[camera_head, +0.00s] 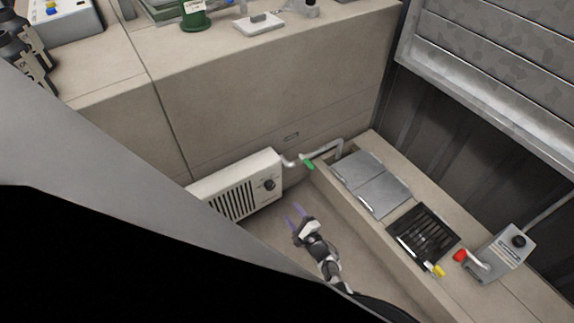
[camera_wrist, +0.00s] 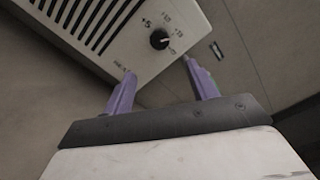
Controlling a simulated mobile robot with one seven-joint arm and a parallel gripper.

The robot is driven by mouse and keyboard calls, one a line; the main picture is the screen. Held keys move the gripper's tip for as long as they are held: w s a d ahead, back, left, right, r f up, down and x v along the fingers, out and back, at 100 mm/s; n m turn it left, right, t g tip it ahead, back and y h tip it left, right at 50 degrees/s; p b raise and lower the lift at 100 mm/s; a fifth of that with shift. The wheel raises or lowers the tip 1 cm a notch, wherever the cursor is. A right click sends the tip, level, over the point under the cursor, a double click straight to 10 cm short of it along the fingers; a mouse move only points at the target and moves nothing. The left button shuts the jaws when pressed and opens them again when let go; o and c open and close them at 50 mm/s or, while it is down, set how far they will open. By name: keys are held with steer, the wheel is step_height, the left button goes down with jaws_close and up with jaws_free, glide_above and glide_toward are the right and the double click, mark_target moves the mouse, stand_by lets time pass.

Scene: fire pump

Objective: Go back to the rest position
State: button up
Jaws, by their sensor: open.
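My gripper (camera_head: 294,213) shows in the head view low in the middle, in front of the white heater-like box. Its two purple fingers are spread apart with nothing between them. In the wrist view the open fingers (camera_wrist: 160,80) point toward the lower edge of the white box (camera_wrist: 130,30), near its black knob (camera_wrist: 159,40). The gripper looks apart from the box, but the exact gap cannot be told. My arm runs down from the gripper to the lower right in the head view.
The white vented box (camera_head: 236,185) stands against the beige wall. A pipe with a green handle (camera_head: 307,162) is right of it. A ledge on the right bears grey plates (camera_head: 371,183), a black grate (camera_head: 423,236) and a grey box with a red-tipped lever (camera_head: 460,256). A counter is above.

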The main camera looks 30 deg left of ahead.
steer(key=shift+s+d, duration=0.1)
steer(key=shift+d, duration=0.15)
stand_by(0.3)
